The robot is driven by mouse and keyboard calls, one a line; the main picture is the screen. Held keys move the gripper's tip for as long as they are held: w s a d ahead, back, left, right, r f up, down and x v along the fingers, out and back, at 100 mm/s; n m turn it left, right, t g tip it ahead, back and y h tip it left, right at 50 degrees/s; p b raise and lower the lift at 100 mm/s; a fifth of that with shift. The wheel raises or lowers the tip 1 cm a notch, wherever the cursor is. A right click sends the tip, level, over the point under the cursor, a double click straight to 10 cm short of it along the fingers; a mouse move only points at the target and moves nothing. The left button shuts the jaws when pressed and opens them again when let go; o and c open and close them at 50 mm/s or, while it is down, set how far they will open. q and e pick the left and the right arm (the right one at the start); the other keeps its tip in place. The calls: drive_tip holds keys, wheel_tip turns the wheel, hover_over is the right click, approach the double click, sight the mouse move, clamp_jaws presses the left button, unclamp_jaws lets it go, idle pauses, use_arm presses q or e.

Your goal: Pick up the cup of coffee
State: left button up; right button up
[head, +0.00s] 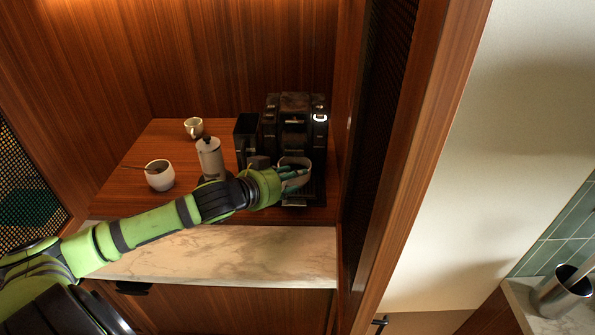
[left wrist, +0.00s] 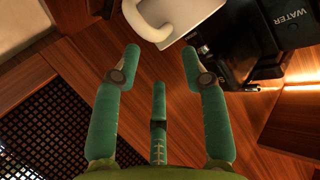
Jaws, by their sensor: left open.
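The white cup (head: 294,163) stands under the spout of the black coffee machine (head: 295,118), on its drip tray (head: 303,198). My left gripper (head: 294,180) is in front of the cup, and its fingers overlap the cup's lower part in the head view. In the left wrist view, the cup (left wrist: 190,14) and its curved handle lie just beyond the fingertips. The left gripper (left wrist: 160,62) is open there, its fingers spread with nothing between them. The coffee inside the cup cannot be made out. My right gripper is not in view.
A light canister (head: 209,158) with a dark lid stands left of the machine, close behind my forearm. A white bowl (head: 159,175) with a spoon and a small cup (head: 194,127) stand farther left. A wooden cabinet wall (head: 345,200) closes in on the right.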

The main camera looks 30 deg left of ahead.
sight(301, 181)
use_arm(q)
drive_tip(key=shift+w, duration=0.4)
drive_tip(key=shift+w+d+f+p, duration=0.15)
drive_tip(key=shift+w+f+p, duration=0.1)
drive_tip(key=shift+w+p, duration=0.3)
drive_tip(key=p+x, duration=0.1)
drive_tip(key=x, duration=0.2)
drive_tip(key=shift+w+f, duration=0.15)
drive_tip(key=shift+f, duration=0.05)
drive_tip(key=shift+w+f, duration=0.25)
drive_tip(key=shift+c, duration=0.4)
drive_tip(key=shift+s, duration=0.1)
drive_tip(key=c, duration=0.7)
clamp_jaws()
drive_tip(key=shift+r, duration=0.1)
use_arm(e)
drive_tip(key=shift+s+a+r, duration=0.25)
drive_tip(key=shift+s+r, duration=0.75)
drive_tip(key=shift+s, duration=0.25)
